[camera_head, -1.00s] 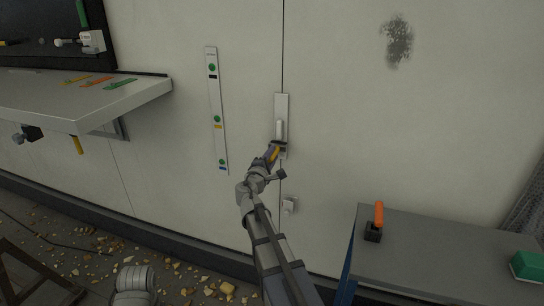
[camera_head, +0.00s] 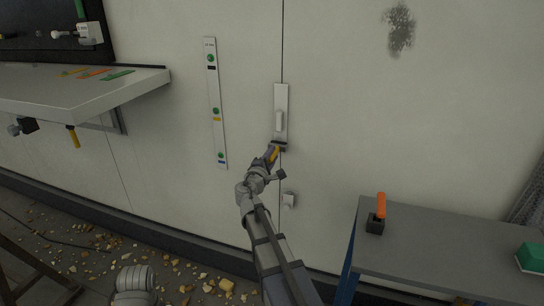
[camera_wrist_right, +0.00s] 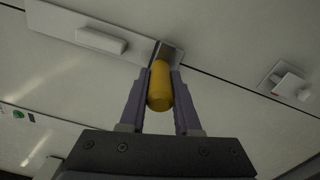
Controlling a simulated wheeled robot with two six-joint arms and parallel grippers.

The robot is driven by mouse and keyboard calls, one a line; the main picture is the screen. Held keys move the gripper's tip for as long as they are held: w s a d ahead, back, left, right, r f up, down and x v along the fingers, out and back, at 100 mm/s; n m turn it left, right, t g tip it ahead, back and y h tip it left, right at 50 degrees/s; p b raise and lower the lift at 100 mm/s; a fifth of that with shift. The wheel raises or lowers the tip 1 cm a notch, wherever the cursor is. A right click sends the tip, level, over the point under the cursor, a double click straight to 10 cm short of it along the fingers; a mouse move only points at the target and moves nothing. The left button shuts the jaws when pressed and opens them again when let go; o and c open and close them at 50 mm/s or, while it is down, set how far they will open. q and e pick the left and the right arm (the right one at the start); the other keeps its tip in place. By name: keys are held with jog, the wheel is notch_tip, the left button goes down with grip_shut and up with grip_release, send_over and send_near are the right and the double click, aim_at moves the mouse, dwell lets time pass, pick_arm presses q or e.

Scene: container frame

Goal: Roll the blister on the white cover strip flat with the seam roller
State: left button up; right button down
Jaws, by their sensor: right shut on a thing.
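The white cover strip (camera_head: 281,93) runs upright over the wall seam, and the blister (camera_head: 279,120) is a raised white block on it. In the right wrist view the strip (camera_wrist_right: 65,22) and the raised blister (camera_wrist_right: 101,41) also show. My right gripper (camera_head: 272,155) is shut on the yellow handle of the seam roller (camera_wrist_right: 160,88). The roller's dark head (camera_head: 278,146) is at the strip's lower end, below the blister and apart from it. I cannot tell whether the head touches the strip. My left gripper is out of view.
A narrow panel with green dots (camera_head: 215,110) hangs left of the strip. A small white fitting (camera_head: 288,199) projects from the wall below it. A grey table (camera_head: 440,250) at right carries an orange-handled tool (camera_head: 380,205) and a green block (camera_head: 530,257). A shelf (camera_head: 120,90) juts out at left.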

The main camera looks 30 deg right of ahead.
notch_tip(320, 180, down, 3)
jog(key=shift+r+b, duration=0.1)
jog(key=shift+b, duration=1.15)
jog(key=shift+r, duration=0.1)
jog(key=shift+r+p, duration=1.45)
jog(key=shift+p, duration=0.15)
jog(key=shift+r+p, duration=1.5)
jog(key=shift+f, duration=0.15)
